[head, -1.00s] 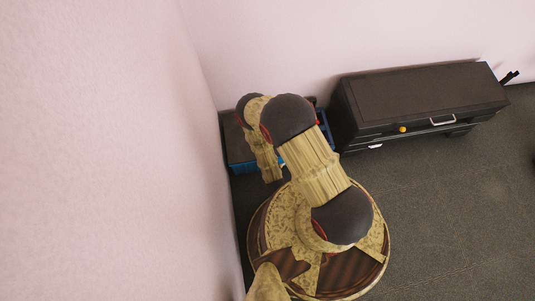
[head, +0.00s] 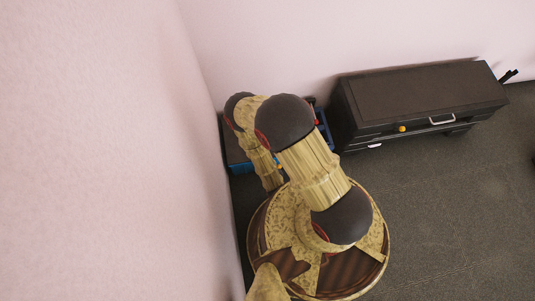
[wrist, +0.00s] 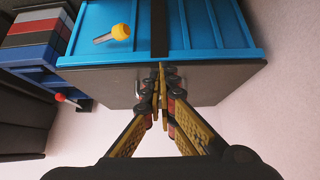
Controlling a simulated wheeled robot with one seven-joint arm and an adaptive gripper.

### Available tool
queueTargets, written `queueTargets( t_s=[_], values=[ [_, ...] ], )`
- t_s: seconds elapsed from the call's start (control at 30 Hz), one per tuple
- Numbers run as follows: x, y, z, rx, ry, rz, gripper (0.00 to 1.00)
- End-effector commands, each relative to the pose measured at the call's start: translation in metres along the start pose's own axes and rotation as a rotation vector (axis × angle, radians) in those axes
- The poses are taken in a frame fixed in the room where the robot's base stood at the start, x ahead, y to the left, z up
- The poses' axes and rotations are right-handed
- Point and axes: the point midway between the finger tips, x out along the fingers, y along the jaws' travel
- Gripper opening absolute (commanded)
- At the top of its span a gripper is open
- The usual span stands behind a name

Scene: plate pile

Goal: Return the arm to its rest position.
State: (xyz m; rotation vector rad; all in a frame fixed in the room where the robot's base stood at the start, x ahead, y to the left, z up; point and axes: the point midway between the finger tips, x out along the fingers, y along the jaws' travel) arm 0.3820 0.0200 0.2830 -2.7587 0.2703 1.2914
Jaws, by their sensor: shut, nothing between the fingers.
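My gripper (wrist: 162,75) shows in the wrist view with its two fingers together, shut and empty. It is in front of a dark cabinet face (wrist: 105,84) below a blue ribbed surface (wrist: 212,25); I cannot tell whether it touches. In the head view my arm (head: 310,170) rises from my round base and bends over toward the wall corner. The gripper itself is hidden behind the arm links there.
A yellow-headed object (wrist: 121,32) lies on the blue surface. Stacked coloured boxes (wrist: 38,42) and a red knob (wrist: 60,97) are at its left. A dark cabinet (head: 420,98) stands against the back wall. A pale wall (head: 110,150) is close on the left. Floor (head: 450,210) at right is clear.

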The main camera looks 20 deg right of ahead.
Motion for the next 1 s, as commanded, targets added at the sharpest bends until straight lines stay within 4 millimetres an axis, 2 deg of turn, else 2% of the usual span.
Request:
queueTargets(
  t_s=[0.1, 0.37, 0.47, 0.57, 0.73, 0.87, 1.0],
  values=[
    [-0.008, 0.0, -0.001, 0.0, 0.002, 0.0, 0.0],
    [-0.009, 0.0, -0.002, 0.001, 0.002, 0.0, 0.0],
    [-0.008, -0.007, -0.015, 0.007, 0.001, -0.004, 0.0],
    [-0.005, -0.023, -0.051, 0.02, -0.004, -0.015, 0.0],
    [-0.013, -0.059, -0.143, 0.046, -0.033, -0.045, 0.0],
    [-0.034, -0.08, -0.214, 0.055, -0.058, -0.07, 0.0],
    [-0.069, -0.096, -0.289, 0.057, -0.081, -0.097, 0.0]
  ],
)
